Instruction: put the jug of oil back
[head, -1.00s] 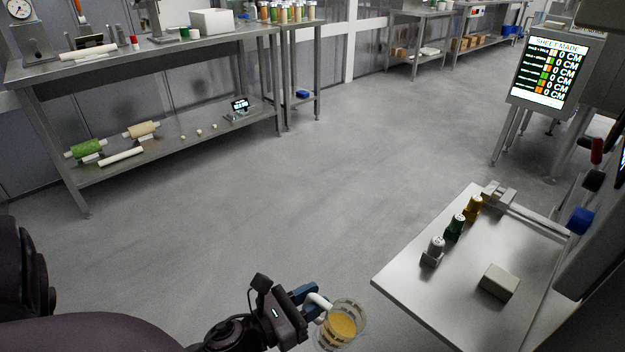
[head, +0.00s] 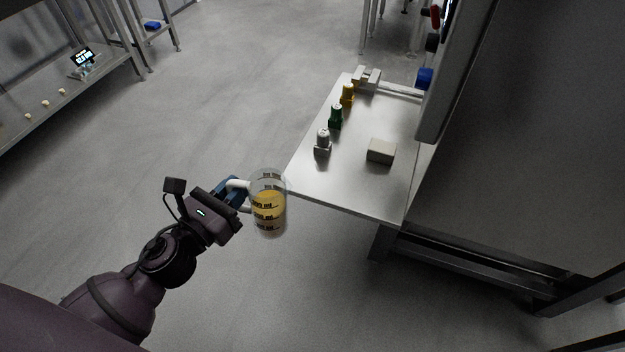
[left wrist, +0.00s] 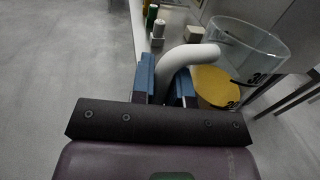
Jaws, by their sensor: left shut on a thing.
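The jug of oil (head: 268,205) is a clear measuring jug with dark markings, a white handle and yellow oil inside. My left gripper (head: 237,192) is shut on its handle and holds it upright in the air, just off the near left corner of the steel table. In the left wrist view the blue fingers (left wrist: 166,84) close around the white handle (left wrist: 187,57), and the jug (left wrist: 250,50) hangs to their right. My right gripper is not in view.
The steel table (head: 350,190) carries a grey-white block (head: 381,151) and white, green (head: 336,117) and yellow-capped items along its left edge. A large grey machine (head: 530,130) stands to the right. A shelf (head: 60,95) is at far left. Open floor lies between.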

